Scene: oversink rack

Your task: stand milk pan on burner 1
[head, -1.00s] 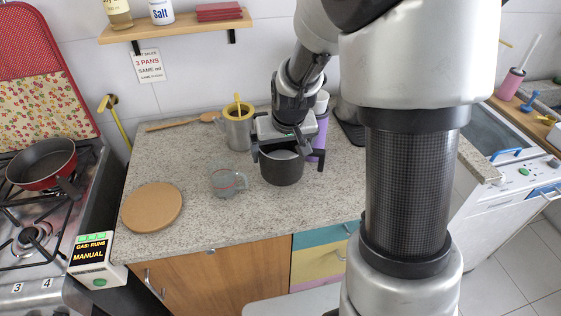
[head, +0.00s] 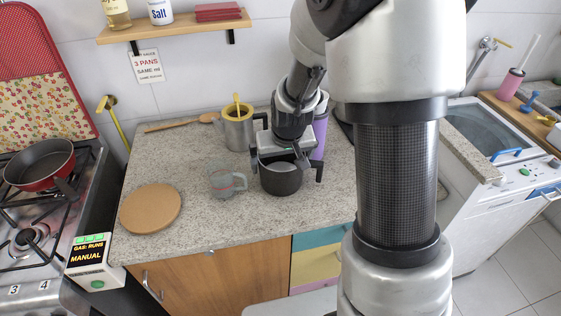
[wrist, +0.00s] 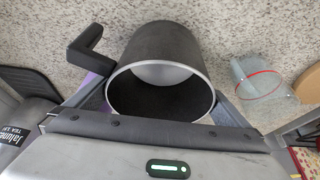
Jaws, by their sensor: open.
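The dark grey pot that I take to be the milk pan (head: 281,180) stands on the granite worktop near the middle. In the wrist view its round rim and open, empty-looking inside face me (wrist: 160,50). My gripper (head: 288,168) is open just above and behind it, with dark fingers towards either side of the pan. I cannot tell whether they touch it. The hob (head: 35,262) is at the far left, with the labels 3 and 4 on its front. No label for burner 1 is readable.
A red frying pan (head: 40,162) sits on a rear part of the hob. A glass jug (head: 224,182) stands close left of the pan; a steel pot with a yellow rim (head: 238,130) and purple bottle (head: 320,135) stand behind. A round wooden board (head: 150,208) lies left.

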